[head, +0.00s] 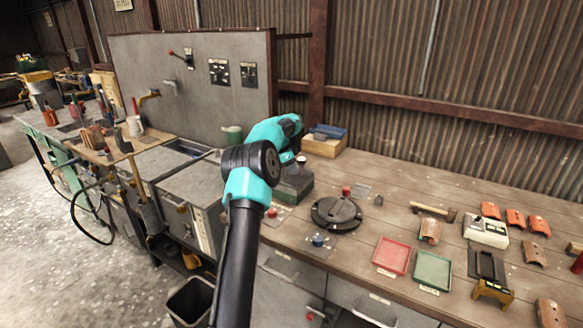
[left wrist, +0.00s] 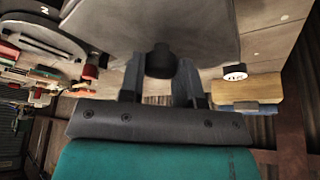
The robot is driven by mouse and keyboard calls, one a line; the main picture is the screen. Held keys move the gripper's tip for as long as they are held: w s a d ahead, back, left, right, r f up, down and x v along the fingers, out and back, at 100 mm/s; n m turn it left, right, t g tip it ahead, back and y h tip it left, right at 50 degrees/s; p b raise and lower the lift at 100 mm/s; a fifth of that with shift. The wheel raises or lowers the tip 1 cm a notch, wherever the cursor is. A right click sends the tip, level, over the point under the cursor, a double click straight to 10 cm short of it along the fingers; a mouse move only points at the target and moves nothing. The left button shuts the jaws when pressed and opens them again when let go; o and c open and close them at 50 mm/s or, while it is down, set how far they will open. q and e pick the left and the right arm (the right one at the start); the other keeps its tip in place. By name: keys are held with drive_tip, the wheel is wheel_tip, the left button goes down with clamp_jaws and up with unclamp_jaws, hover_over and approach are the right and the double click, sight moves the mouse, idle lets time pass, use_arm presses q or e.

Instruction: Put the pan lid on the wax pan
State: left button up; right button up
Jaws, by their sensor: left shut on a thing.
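My left gripper (head: 299,164) reaches over the wooden bench in the head view, with its teal arm hiding part of what lies behind. In the left wrist view the gripper (left wrist: 158,72) is shut on the black knob of the grey pan lid (left wrist: 180,22), whose broad flat face fills the top of the picture. In the head view a grey boxy shape (head: 294,183) shows directly below this gripper. I cannot tell there where the lid ends and the wax pan begins, nor whether they touch. My right gripper is not in view.
A round dark fixture (head: 334,214) stands just right of the gripper, with a red knob (head: 346,191) behind it. A red tray (head: 391,256) and a green tray (head: 432,271) lie nearer the front edge. A hammer (head: 434,211) and several curved orange tiles lie further right.

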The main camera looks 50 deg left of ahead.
use_arm(q)
drive_tip(key=shift+f, duration=0.3)
idle(0.8)
drive_tip(key=o, duration=0.6)
drive_tip(key=shift+o, duration=0.2)
drive_tip(key=o, duration=0.6)
drive_tip(key=v, duration=1.7)
drive_tip(key=shift+r, duration=0.15)
drive_tip(key=shift+d, duration=0.1)
